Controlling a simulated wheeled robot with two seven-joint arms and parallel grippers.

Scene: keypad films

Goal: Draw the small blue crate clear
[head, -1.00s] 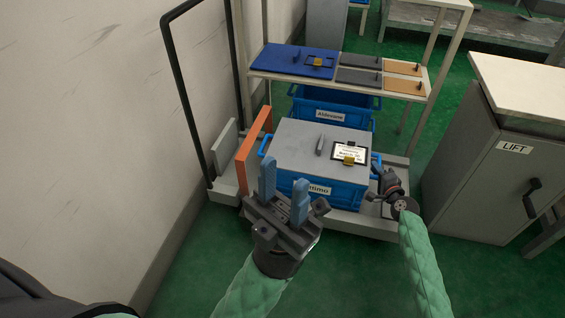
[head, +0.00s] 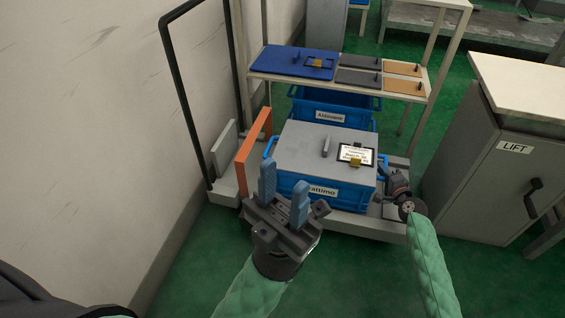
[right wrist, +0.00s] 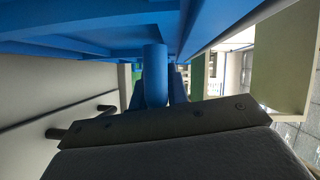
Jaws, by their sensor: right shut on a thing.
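A small blue crate (head: 346,193) with a grey lid (head: 310,140) sits on a low grey cart; its front label reads about "attimo". A white card with a yellowish clip lies on the lid. My right gripper (head: 387,180) is at the crate's right side, shut on its blue side handle; its fingertips are partly hidden in the head view. In the right wrist view, the crate's blue underside and rim fill the top, with the right gripper (right wrist: 164,80) below it. My left gripper (head: 284,191) is open and empty, its blue fingers pointing up before the crate's front left.
An orange upright board (head: 253,151) and a black cart handle (head: 180,95) stand left of the crate. Another blue crate (head: 308,104) is behind, under a shelf (head: 350,83) holding coloured plates. A grey cabinet (head: 490,165) stands at the right, with green floor between.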

